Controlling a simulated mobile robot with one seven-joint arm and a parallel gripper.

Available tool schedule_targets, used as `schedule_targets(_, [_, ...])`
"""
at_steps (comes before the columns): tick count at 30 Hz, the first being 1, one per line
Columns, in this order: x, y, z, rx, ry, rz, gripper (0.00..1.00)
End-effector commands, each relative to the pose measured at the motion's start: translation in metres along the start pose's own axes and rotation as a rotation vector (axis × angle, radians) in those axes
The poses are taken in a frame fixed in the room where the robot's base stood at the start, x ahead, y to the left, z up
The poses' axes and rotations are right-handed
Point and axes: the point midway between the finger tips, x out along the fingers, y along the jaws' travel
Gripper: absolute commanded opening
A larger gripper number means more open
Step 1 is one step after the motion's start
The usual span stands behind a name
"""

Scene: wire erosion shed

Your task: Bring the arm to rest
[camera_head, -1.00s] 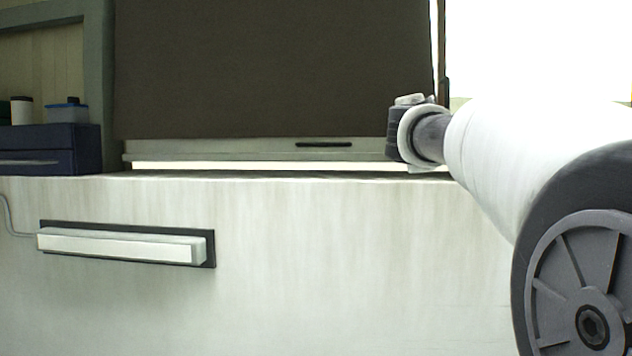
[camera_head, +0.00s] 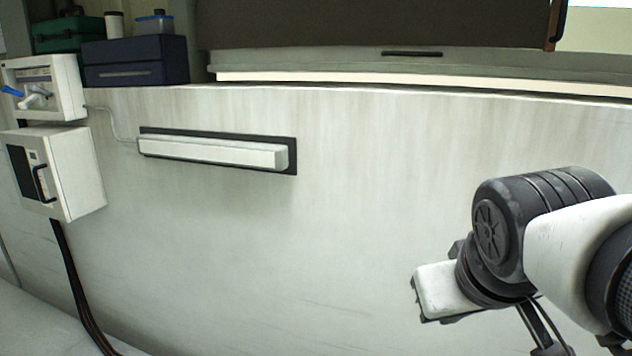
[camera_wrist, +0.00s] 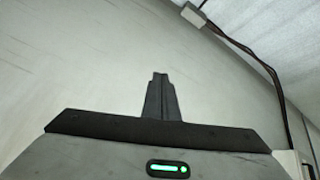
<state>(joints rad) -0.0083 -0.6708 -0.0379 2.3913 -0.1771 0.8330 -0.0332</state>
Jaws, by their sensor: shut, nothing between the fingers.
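My gripper (camera_wrist: 160,82) shows in the wrist view as two dark fingers drawn together, with nothing between them. A pale wall surface lies beyond the fingertips, apart from them as far as I can tell. In the head view my arm (camera_head: 590,245) is bent at the lower right, its white and dark wrist end in front of the pale wall (camera_head: 350,240). The fingertips are not clearly seen there.
A white bar (camera_head: 212,152) on a dark plate is fixed to the wall. Two pale boxes (camera_head: 75,175) with dark cables stand at the left. A dark blue case (camera_head: 135,73) and a green case (camera_head: 68,37) sit on the ledge. The wall's middle is clear.

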Motion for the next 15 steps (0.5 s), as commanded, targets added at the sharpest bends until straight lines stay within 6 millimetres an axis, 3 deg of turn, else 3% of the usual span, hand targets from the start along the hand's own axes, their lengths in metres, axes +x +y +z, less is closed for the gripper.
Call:
schedule_targets(3, [0.004,-0.047,0.055,0.108,-0.089,-0.121,0.0])
schedule_targets(4, [-0.007,-0.051,0.054,0.126,-0.101,-0.139,0.0])
schedule_targets(6, [-0.038,-0.041,0.028,0.119,-0.095,-0.131,0.0])
schedule_targets(15, [-0.116,-0.024,-0.024,0.116,-0.094,-0.13,0.0])
